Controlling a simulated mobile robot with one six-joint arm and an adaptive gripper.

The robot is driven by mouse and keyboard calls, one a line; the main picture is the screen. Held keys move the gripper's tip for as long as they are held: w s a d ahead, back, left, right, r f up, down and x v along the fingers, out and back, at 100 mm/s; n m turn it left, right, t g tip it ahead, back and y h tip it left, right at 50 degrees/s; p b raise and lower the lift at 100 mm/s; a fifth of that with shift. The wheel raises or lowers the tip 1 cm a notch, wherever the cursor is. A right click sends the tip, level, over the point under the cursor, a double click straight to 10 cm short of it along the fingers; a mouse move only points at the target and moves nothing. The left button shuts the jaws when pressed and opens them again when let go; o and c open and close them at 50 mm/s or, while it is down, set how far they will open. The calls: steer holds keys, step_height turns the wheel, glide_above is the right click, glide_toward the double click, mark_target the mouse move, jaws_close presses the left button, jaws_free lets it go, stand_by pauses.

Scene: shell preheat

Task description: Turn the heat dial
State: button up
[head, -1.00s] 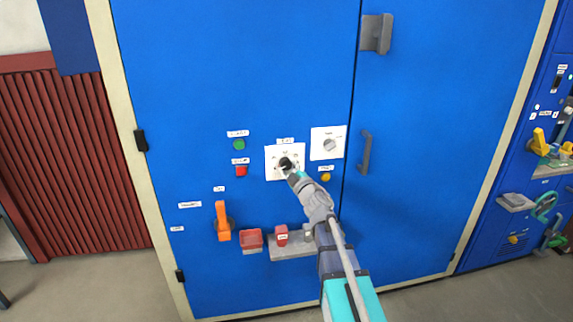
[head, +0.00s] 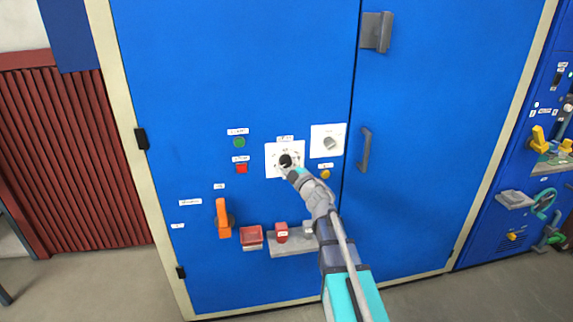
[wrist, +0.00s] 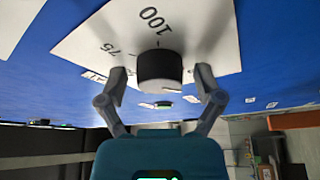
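The heat dial (head: 285,160) is a dark round knob on a white square plate on the blue cabinet door. In the wrist view the black dial (wrist: 160,70) stands out from the white plate (wrist: 95,45), which shows the marks 100 and 75. My gripper (head: 291,168) is at the dial, reaching up from the lower right. In the wrist view my gripper (wrist: 162,84) has one finger on each side of the dial, with a visible gap on both sides. It is open and holds nothing. The fingers partly cover the dial plate in the head view.
A second white plate with a grey knob (head: 330,143) is close by at right, above a yellow button (head: 325,174). Green (head: 239,142) and red (head: 241,168) buttons are at left. An orange handle (head: 223,218) and a grey shelf (head: 290,246) are below. A door handle (head: 365,150) is right.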

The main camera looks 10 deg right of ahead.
steer(key=shift+d, duration=0.1)
stand_by(0.4)
steer(key=shift+d+f+m+h, duration=0.1)
steer(key=shift+d+m+h, duration=0.35)
steer(key=shift+m+h, duration=0.4)
steer(key=s+d+f+m+g+h, duration=0.75)
steer(key=s+f+m+h, duration=0.2)
steer(key=f+m, duration=0.3)
steer(key=s+a+f+m+g+y, duration=0.1)
steer(key=s+a+f+g, duration=0.25)
steer(key=s, duration=0.25)
steer(key=s+a+f+m+g+y, duration=0.1)
steer(key=s+a+f+g+y, duration=0.2)
steer(key=s, duration=0.4)
steer(key=s+a+f+g, duration=0.3)
steer(key=s+g, duration=0.2)
steer(key=s, duration=0.1)
step_height(320, 180, up, 21)
steer(key=p, duration=2)
steer(key=shift+s+p, duration=0.2)
steer(key=shift+p, duration=0.2)
steer(key=shift+d, duration=0.1)
steer(key=shift+c, duration=0.3)
